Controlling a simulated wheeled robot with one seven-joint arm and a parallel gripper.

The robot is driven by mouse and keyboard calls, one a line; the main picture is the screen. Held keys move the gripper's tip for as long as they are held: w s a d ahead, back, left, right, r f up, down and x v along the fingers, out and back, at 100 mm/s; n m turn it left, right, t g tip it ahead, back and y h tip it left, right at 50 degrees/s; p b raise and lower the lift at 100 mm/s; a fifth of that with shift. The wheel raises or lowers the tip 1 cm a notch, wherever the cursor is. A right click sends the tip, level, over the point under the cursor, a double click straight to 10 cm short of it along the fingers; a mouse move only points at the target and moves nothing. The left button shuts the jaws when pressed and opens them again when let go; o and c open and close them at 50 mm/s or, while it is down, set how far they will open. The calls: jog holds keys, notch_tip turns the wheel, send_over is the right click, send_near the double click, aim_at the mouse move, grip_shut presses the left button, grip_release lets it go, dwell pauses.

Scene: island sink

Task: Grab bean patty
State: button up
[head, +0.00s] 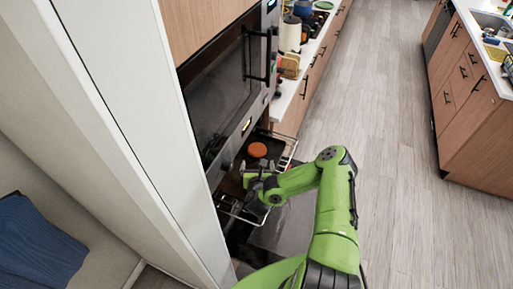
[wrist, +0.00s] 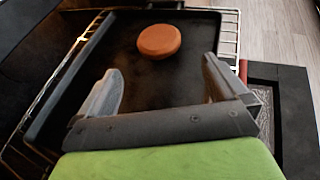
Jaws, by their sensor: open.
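The bean patty is a round orange-brown disc (head: 257,149) on a dark tray (head: 232,184) on the pulled-out oven rack. In the wrist view the patty (wrist: 159,41) lies flat near the far side of the dark tray (wrist: 120,45). My gripper (head: 254,180) reaches over the tray from the right. In the wrist view my gripper (wrist: 161,85) is open and empty, its two fingers spread wide. The patty lies ahead of the fingertips, roughly centred between them, and is apart from both fingers.
The wire oven rack (wrist: 229,35) frames the tray on both sides. The oven (head: 225,85) rises close on the left, with its lowered door (head: 283,228) below the rack. A counter with several items (head: 291,36) stands beyond. The wooden floor (head: 385,70) on the right is clear up to the island (head: 480,110).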

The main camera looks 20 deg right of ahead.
aim_at(257, 153)
jog(key=x, duration=0.4)
jog(key=b+x, duration=0.1)
jog(key=x, duration=0.6)
jog(key=shift+w+a+f, duration=0.15)
jog(key=shift+w+f, duration=0.15)
jog(key=shift+f, duration=0.05)
jog(key=shift+s, duration=0.15)
jog(key=c, duration=0.9)
jog(key=shift+r, duration=0.1)
